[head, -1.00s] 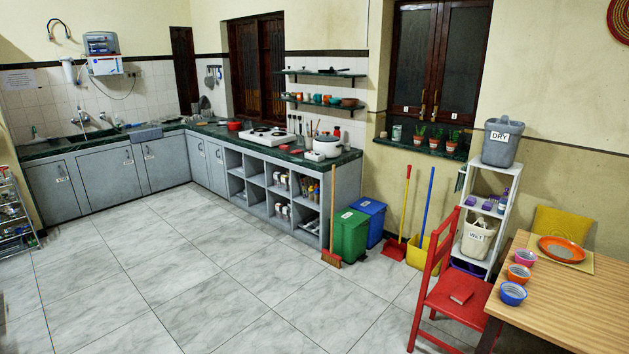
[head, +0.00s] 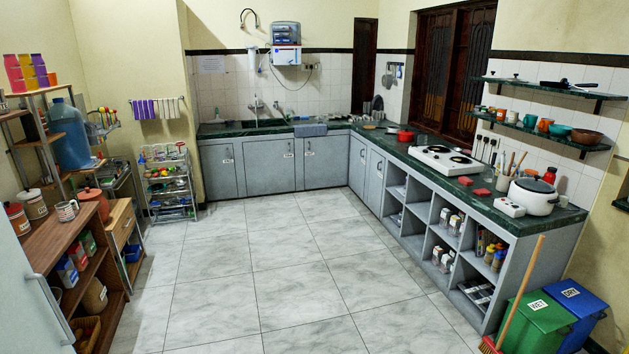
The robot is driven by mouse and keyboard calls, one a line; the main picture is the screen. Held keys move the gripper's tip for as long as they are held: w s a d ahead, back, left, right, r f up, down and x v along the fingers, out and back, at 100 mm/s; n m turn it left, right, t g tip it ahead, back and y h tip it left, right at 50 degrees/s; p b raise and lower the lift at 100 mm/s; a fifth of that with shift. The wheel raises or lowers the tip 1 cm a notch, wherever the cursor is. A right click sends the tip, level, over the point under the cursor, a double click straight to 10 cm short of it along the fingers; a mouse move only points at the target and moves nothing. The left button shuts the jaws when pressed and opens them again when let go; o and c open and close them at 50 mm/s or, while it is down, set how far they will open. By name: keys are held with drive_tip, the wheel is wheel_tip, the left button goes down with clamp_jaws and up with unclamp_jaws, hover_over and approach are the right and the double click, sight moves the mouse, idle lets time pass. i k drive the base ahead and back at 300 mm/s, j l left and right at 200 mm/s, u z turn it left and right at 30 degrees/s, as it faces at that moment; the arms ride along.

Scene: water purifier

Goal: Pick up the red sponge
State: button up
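Two small flat red blocks lie on the dark green counter (head: 446,196) near the white two-burner stove (head: 447,159). One red block (head: 465,181) is just in front of the stove. The other red block (head: 482,192) is slightly nearer and to the right, left of the white cooker (head: 533,196). Either may be the red sponge; they are too small to tell. My gripper is not in view.
Open grey shelves under the counter hold bottles and boxes. Green (head: 537,325) and blue (head: 579,306) bins and a broom (head: 515,305) stand at the right end. A wooden shelf unit (head: 58,248) stands at left. The tiled floor (head: 275,270) between is clear.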

sight(465, 180)
drive_tip(key=i+z, duration=0.1)
drive_tip(key=i, duration=0.4)
drive_tip(key=i+j+z, duration=0.1)
drive_tip(key=i, duration=0.35)
drive_tip(key=i+j+z, duration=0.1)
drive_tip(key=i, duration=0.4)
drive_tip(key=i+j+z, duration=0.15)
drive_tip(key=i, duration=0.3)
drive_tip(key=i+l+z, duration=0.2)
drive_tip(key=i, duration=0.3)
drive_tip(key=i+z, duration=0.25)
drive_tip(key=i, duration=0.3)
drive_tip(key=i+z, duration=0.2)
drive_tip(key=i, duration=0.3)
drive_tip(key=i+j+z, duration=0.2)
drive_tip(key=i, duration=0.35)
drive_tip(key=i+j+z, duration=0.25)
drive_tip(key=i, duration=0.25)
drive_tip(key=i+l+z, duration=0.1)
drive_tip(key=i+z, duration=0.25)
drive_tip(key=i, duration=0.65)
